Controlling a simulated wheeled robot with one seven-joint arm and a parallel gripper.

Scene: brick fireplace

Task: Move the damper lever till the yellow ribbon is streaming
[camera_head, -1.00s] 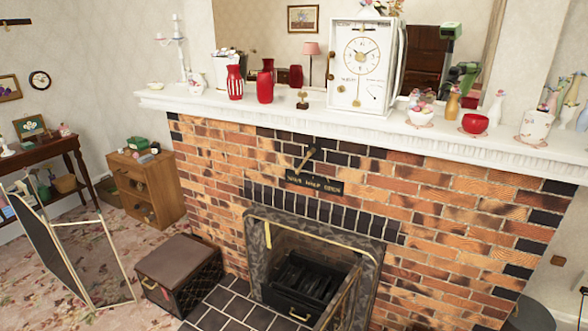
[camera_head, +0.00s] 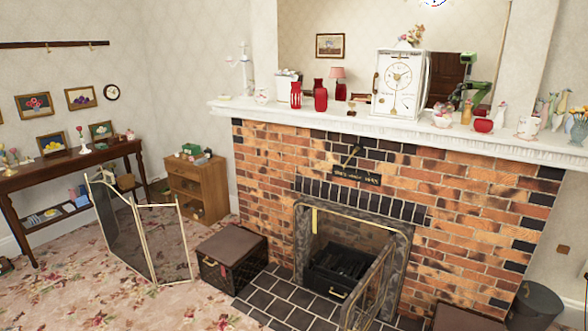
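The damper lever (camera_head: 351,157) is a short brass-coloured bar on the brick front, below the mantel. It slants, upper end to the right. A dark plate (camera_head: 356,177) with small lettering sits just under it; I cannot read the lever's setting. The yellow ribbon (camera_head: 314,220) hangs straight down at the upper left of the fireplace opening (camera_head: 350,240). My gripper is not directly in view, and nothing touches the lever or ribbon.
A folding screen (camera_head: 125,230) stands at left on the carpet. A brown-topped box (camera_head: 232,246) sits beside the dark tiled hearth (camera_head: 285,297). An open metal-framed door (camera_head: 372,285) juts from the firebox. The white mantel (camera_head: 300,115) carries a clock (camera_head: 402,88) and several vases.

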